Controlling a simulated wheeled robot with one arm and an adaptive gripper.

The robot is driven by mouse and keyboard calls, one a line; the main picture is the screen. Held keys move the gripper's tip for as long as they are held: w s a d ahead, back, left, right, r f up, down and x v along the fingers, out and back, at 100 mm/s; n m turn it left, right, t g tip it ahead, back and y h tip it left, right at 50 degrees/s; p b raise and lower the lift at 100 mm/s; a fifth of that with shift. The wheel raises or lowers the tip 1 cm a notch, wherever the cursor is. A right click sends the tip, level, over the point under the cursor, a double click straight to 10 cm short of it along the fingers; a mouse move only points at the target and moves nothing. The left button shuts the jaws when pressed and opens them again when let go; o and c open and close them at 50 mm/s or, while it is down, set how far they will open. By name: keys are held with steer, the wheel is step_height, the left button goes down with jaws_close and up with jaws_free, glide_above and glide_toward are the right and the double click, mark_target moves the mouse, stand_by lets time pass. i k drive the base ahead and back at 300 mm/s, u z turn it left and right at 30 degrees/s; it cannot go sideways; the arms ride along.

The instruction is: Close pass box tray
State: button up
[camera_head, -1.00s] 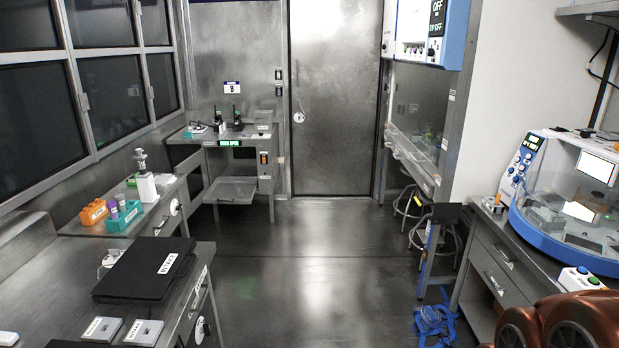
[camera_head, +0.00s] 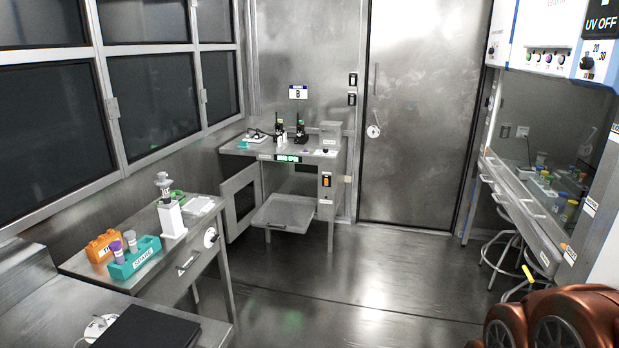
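The pass box (camera_head: 287,158) is a metal unit against the back wall, left of the steel door. Its tray (camera_head: 284,213) is pulled out at the front, below the top surface, and looks empty. A small green-lit display (camera_head: 288,158) sits on the front edge, with an orange switch (camera_head: 326,181) to its right. A hinged panel (camera_head: 240,199) stands out at the left side of the unit. My gripper is not in view; copper-coloured parts of my arm show at the bottom right, well away from the tray.
Radios (camera_head: 300,132) stand on the unit's top. A side bench (camera_head: 150,265) at left holds an orange rack (camera_head: 103,246) and a teal rack (camera_head: 134,257) with tubes. A safety cabinet (camera_head: 535,205) and stools (camera_head: 500,250) stand at right. The middle floor (camera_head: 350,270) is clear.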

mark_target(286, 213)
steer(key=u, duration=0.25)
steer(key=i, duration=3.4)
steer(key=u, duration=2.8)
